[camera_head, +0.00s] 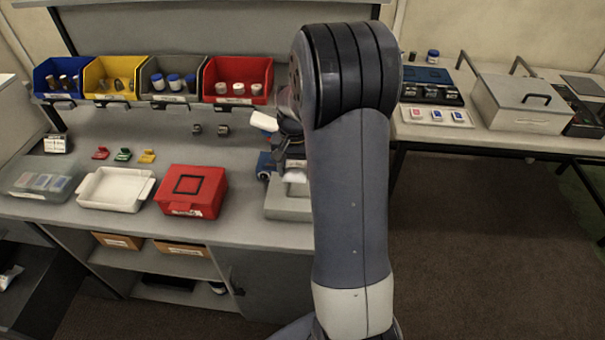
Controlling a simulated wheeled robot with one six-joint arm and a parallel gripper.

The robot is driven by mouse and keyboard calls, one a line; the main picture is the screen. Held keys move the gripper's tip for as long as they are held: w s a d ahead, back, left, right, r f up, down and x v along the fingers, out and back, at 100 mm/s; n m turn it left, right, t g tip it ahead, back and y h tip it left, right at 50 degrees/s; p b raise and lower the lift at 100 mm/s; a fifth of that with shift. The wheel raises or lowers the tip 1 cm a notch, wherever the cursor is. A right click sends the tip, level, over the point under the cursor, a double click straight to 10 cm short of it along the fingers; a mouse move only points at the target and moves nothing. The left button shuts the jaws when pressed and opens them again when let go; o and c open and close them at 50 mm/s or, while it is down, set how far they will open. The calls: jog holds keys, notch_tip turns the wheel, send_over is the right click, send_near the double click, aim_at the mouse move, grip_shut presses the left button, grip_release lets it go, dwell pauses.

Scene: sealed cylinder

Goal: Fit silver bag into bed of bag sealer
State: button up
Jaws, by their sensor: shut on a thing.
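The bag sealer appears to be the grey block-like device (288,208) at the right end of the workbench, partly hidden by my arm. My gripper (291,163) is small and dark just above it, and its fingertips are hard to make out. It is shut on a small pale piece (295,177) that appears to be the silver bag. The piece is just above or at the sealer's top; I cannot tell whether it touches the bed. My large grey arm hides the right side of this area.
A red box (191,191), a white tray (115,188) and a clear container (45,180) stand left of the sealer. Blue, yellow, grey and red bins (238,80) line the back. A second table (480,133) at right holds a grey lidded box (522,102).

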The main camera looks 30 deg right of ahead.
jog(key=shift+s+d, duration=0.55)
jog(key=shift+d, duration=0.2)
notch_tip(320, 180, down, 3)
jog(key=shift+f+p, duration=0.2)
jog(key=shift+p, duration=0.45)
jog(key=shift+f, duration=0.1)
jog(key=shift+f+b, duration=0.25)
jog(key=shift+b, duration=0.05)
jog(key=o, duration=1)
jog(key=shift+r, duration=0.1)
